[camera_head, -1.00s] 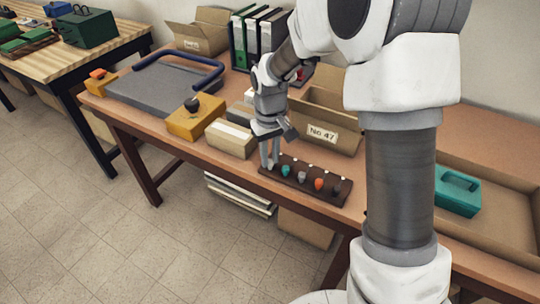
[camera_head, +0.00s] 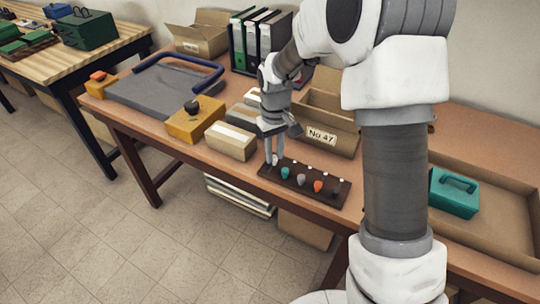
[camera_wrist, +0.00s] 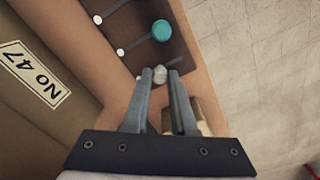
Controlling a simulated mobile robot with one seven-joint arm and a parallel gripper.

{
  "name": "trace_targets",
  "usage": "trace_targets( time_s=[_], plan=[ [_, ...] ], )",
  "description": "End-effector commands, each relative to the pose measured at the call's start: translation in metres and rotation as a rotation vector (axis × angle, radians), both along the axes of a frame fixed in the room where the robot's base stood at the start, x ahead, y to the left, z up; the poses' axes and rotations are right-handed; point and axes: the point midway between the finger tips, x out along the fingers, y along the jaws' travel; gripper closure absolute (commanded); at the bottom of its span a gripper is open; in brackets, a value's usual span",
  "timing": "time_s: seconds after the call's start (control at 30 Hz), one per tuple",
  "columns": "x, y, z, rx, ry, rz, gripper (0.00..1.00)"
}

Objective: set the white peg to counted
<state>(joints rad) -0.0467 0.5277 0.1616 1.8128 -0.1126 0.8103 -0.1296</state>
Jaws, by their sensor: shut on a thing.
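A dark brown peg board (camera_head: 328,197) lies near the front edge of the table, with several coloured pegs in a row. The white peg (camera_wrist: 160,74) is at the board's left end, between my fingertips in the wrist view. My gripper (camera_head: 275,162) points down over that end and is shut on the white peg; it also shows in the wrist view (camera_wrist: 160,76). A thin slot line runs right from the white peg in the wrist view. The teal peg (camera_wrist: 161,30) beside it sits at the right end of its own line, away from its white dot (camera_wrist: 120,50).
An open box marked No 47 (camera_head: 335,138) stands close behind. A cardboard parcel (camera_head: 231,142) is to the left. A teal case (camera_head: 455,194) sits in a tray at right.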

Motion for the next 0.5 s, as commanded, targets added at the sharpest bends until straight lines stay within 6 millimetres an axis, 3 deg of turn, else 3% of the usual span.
trace_targets(
  time_s=[0.13,0.43,0.47,0.5],
  plan=[
    [0.014,-0.0084,0.0018,0.002,-0.002,-0.001,1.0],
    [0.0154,-0.0093,0.0009,0.001,-0.003,0.001,1.0],
    [0.0154,-0.0093,0.0009,0.001,-0.003,0.001,0.72],
    [0.0154,-0.0093,0.0009,0.001,-0.003,0.001,0.65]
  ],
)
